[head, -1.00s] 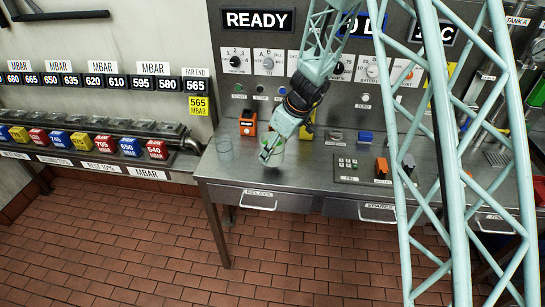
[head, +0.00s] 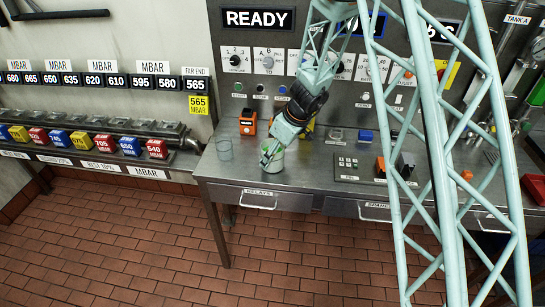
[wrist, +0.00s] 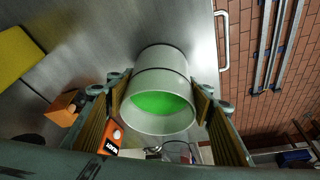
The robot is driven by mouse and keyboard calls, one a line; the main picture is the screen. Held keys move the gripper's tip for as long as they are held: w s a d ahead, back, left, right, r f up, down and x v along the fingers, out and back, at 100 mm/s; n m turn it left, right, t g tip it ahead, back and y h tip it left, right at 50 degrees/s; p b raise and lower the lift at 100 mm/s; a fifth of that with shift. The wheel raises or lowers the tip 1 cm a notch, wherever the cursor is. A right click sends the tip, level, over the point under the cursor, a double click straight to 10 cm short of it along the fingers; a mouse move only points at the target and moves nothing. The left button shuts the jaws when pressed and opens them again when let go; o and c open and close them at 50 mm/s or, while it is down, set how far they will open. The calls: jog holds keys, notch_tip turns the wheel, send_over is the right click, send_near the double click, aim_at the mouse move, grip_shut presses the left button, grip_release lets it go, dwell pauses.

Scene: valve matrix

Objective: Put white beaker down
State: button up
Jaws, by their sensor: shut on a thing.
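The white beaker (head: 278,160) is upright near the front edge of the steel bench (head: 310,177), at its left part. In the wrist view the white beaker (wrist: 160,68) shows green content inside. My gripper (head: 268,152) is at the beaker; in the wrist view my gripper's fingers (wrist: 160,98) press on both sides of its wall. The beaker's base is at or very close to the bench top; I cannot tell whether it touches.
An orange block (head: 248,123) stands behind, and a keypad panel (head: 347,162) lies to the right. Drawers are below the front edge.

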jog(key=shift+f+b, duration=0.15)
jog(key=shift+b, duration=0.15)
jog(key=o, duration=1.2)
jog(key=shift+c, duration=0.2)
jog(key=shift+p, duration=0.3)
jog(key=shift+s+d+r, duration=0.1)
jog(key=shift+d+r, duration=0.05)
jog(key=shift+r, duration=0.55)
jog(key=p+v, duration=0.1)
jog(key=v, duration=0.9)
jog(key=shift+d+r, duration=0.15)
jog(key=shift+r, duration=0.15)
jog(key=shift+s+r, duration=0.15)
